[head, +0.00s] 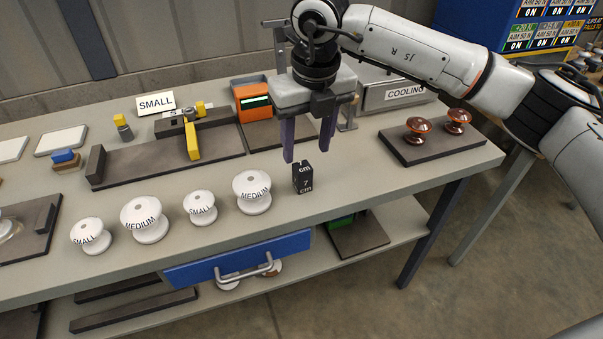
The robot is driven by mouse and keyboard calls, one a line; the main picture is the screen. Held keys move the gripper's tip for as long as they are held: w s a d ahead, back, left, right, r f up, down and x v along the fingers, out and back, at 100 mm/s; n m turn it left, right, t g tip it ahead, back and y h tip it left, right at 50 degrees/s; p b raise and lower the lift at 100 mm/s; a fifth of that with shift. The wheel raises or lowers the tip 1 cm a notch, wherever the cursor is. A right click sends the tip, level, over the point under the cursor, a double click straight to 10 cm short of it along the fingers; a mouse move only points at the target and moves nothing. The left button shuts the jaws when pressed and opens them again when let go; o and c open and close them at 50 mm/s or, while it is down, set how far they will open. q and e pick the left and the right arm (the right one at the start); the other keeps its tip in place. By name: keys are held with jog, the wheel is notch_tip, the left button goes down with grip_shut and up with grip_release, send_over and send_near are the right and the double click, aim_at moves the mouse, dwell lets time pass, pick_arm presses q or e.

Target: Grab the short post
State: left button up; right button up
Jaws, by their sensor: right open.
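A small black post (303,179) with white "7 cm" lettering stands upright on the bench near its front edge. My right gripper (307,156) is above and slightly behind it in the picture, pointing down, with its two purple-grey fingers apart and nothing between them. The fingertips look close to the post's top, but I cannot tell the exact gap. My left gripper is not in view.
White insulators marked MEDIUM (252,192) and SMALL (201,208) stand left of the post. Brown insulators sit on a dark plate (445,150) at right. An orange device (252,100) and a COOLING box (395,95) are behind. The bench (380,185) right of the post is clear.

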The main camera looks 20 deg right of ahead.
aim_at(302, 166)
jog(key=f, duration=0.2)
jog(key=w+f+p, duration=0.1)
jog(key=f, duration=0.4)
jog(key=shift+w+a+f, duration=0.15)
jog(key=shift+w+f, duration=0.1)
jog(key=shift+w, duration=0.05)
jog(key=shift+c, duration=0.3)
grip_shut()
jog(key=shift+r, duration=0.1)
